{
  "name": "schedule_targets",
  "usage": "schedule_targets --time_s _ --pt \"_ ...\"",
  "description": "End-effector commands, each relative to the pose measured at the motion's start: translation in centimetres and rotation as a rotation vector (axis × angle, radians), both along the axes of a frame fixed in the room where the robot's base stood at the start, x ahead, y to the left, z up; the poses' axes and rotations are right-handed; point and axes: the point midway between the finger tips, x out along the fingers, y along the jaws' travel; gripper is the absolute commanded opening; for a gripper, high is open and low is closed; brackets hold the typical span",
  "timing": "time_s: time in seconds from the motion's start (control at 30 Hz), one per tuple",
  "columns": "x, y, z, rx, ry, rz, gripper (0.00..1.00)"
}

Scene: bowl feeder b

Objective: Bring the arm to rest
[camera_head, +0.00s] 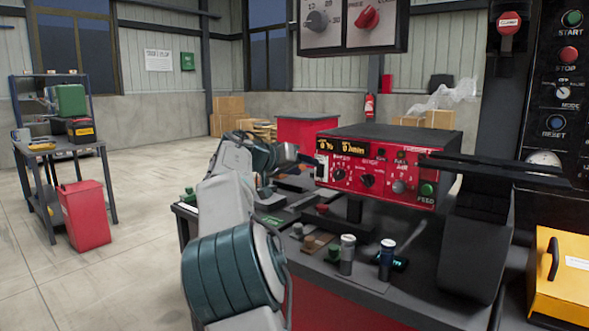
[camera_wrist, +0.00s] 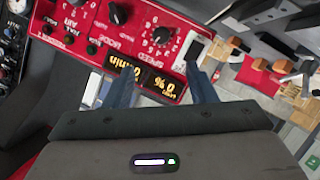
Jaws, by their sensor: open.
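My gripper (camera_wrist: 152,88) shows in the wrist view with its two blue fingers apart and nothing between them. Its fingertips are in front of the red control box, near the lit display. In the head view my arm rises from the bottom and bends toward the left side of the red control box (camera_head: 375,185). That box also shows upside down in the wrist view (camera_wrist: 110,30), with its knobs and yellow digits. In the head view the fingers are mostly hidden behind my wrist. I cannot tell whether they touch the box.
A yellow box (camera_head: 561,275) stands at right under a black control panel (camera_head: 558,100). A red bin (camera_head: 84,215) and trolley stand left. The floor between is clear.

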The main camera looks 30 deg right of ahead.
Motion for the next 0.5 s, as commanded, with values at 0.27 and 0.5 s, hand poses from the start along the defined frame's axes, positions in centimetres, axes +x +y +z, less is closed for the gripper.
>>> schedule_targets --time_s 0.27,0.5 --pt "-0.3 -0.1 0.1 0.018 0.005 0.004 0.51" --pt "-4.5 0.7 -0.1 0.271 0.092 0.091 0.51"
